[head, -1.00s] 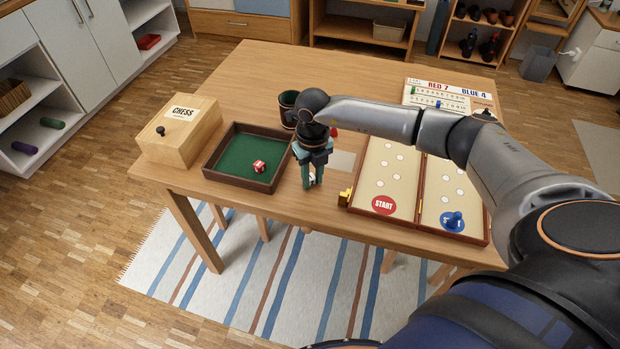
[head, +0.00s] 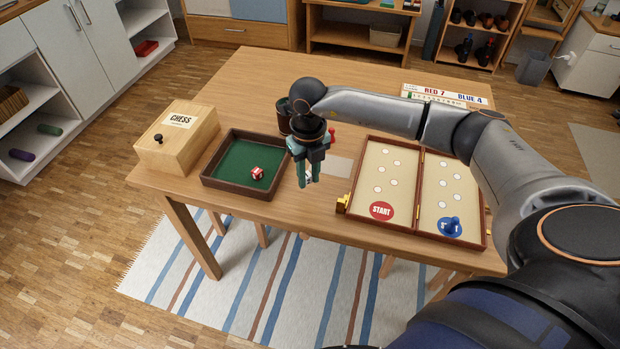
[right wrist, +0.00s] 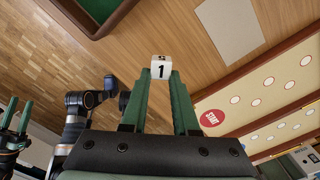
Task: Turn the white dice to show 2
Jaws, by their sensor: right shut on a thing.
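The white dice (right wrist: 161,67) is held between the fingertips of my right gripper (right wrist: 161,76) in the right wrist view. The face toward that camera shows a black 1. A narrower face above it carries a dark mark that I cannot read surely. In the head view my right gripper (head: 309,181) points down over the table between the tray and the game board, shut on the dice, mostly hidden by the fingers. My left gripper (right wrist: 18,116) shows at the left edge of the right wrist view, its fingers apart and empty.
A dark tray (head: 214,187) with green lining holds a red dice (head: 257,173). A chess box (head: 178,140) stands left. A dark cup (head: 285,122) stands behind my right gripper. An open game board (head: 418,226) with a blue pawn (head: 451,224) lies right. A pale card (head: 337,167) lies between.

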